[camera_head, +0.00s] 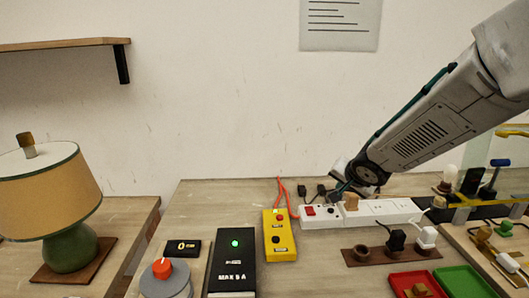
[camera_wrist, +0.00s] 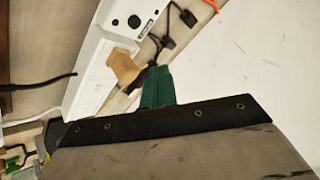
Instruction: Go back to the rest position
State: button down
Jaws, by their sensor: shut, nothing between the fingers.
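My gripper (camera_head: 338,193) reaches down from the upper right in the head view, to the back edge of the white power strip (camera_head: 385,211). Its fingers are small and dark there. In the wrist view the green fingers of my gripper (camera_wrist: 157,84) are shut with nothing between them. The power strip (camera_wrist: 97,62) lies beside them. A tan plug (camera_head: 351,201) sits on the strip, close to the fingers; it also shows in the wrist view (camera_wrist: 123,68). I cannot tell whether the fingers touch it.
A yellow box (camera_head: 279,236), black box (camera_head: 232,262) and grey dial with a red knob (camera_head: 164,278) stand left of the strip. A brown holder (camera_head: 362,254) with plugs, and red (camera_head: 415,284) and green trays (camera_head: 463,281), lie in front. A lamp (camera_head: 46,190) stands far left.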

jog(key=s+d+r+n+g+h, duration=0.1)
jog(key=s+d+r+g, duration=0.15)
jog(key=s, duration=0.55)
jog(key=s+d+r+n+g+h, duration=0.1)
jog(key=s+r+h, duration=0.1)
jog(key=s+r, duration=0.35)
jog(key=s+a+n+g+y, duration=0.1)
jog(key=s+a+n+g, duration=0.1)
jog(key=s, duration=0.9)
jog(key=s+a+n+g+y, duration=0.2)
jog(key=s+n, duration=0.2)
jog(key=s, duration=0.6)
jog(key=shift+s+a+f, duration=0.4)
